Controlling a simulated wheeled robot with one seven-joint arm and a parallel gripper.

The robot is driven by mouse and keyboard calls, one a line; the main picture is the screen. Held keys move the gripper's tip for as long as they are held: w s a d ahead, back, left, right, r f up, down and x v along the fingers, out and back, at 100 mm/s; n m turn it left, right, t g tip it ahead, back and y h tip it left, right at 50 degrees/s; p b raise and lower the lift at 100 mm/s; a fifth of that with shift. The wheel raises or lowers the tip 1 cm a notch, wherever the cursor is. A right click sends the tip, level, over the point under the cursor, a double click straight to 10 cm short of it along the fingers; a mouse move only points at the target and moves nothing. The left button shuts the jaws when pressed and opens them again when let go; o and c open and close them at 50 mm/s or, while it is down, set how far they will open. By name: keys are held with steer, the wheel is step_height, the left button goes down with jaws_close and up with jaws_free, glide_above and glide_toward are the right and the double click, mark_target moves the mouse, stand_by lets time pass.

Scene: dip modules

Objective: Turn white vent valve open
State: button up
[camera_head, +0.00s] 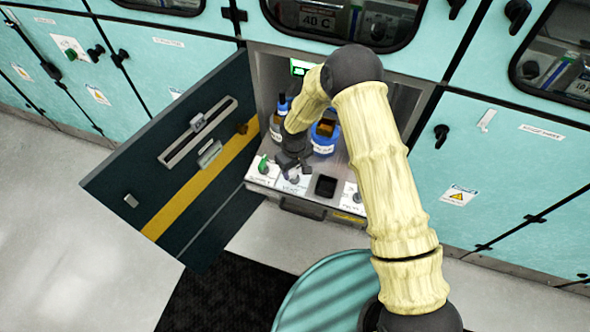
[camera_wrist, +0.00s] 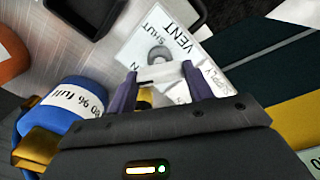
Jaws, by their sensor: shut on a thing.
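The VENT label plate (camera_wrist: 165,40) shows in the wrist view, with the words SHUT and VENT readable. On it stands the vent valve, with a grey round hub (camera_wrist: 157,55) and a white handle (camera_wrist: 160,73). My gripper (camera_wrist: 160,80) has its two fingers on either side of the white handle and is shut on it. The fingers hide part of the handle's sides. In the head view my gripper (camera_head: 291,166) is low over the front panel of the open cabinet, above the vent plate (camera_head: 293,185). The handle's exact angle is hard to tell.
A green-handled valve (camera_head: 263,164) is left of the vent plate. A black square recess (camera_head: 325,186) and another valve (camera_head: 357,197) are to its right. Blue-collared bottles (camera_head: 324,138) stand behind. The open cabinet door (camera_head: 185,165) swings out at left.

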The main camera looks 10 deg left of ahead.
mark_target(295, 170)
steer(key=n+b, duration=0.1)
steer(key=n, duration=0.5)
steer(key=shift+r+n, duration=0.1)
steer(key=shift+n, duration=0.3)
steer(key=o, duration=1)
step_height(295, 170, up, 17)
steer(key=shift+r+b, duration=0.15)
steer(key=shift+b, duration=0.45)
